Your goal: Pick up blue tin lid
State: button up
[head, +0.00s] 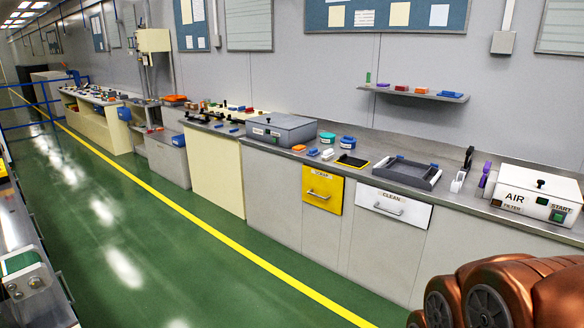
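A small round blue tin (348,143) stands on the grey counter, near the wall, and its top looks blue. I cannot tell at this size where a lid ends and the tin begins. A teal-green round tin (327,139) stands just left of it. My gripper is not in view.
On the counter (377,160) near the tins lie a blue piece (313,152), a white piece (327,155), an orange piece (298,148) and a black-and-yellow tray (352,161). A grey box (281,130) stands left, a grey open tray (407,172) right. The green floor (200,250) before the counter is clear.

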aim_at(346, 140)
jog(key=u, duration=0.05)
jog(key=i, duration=4.65)
jog(key=z, duration=0.2)
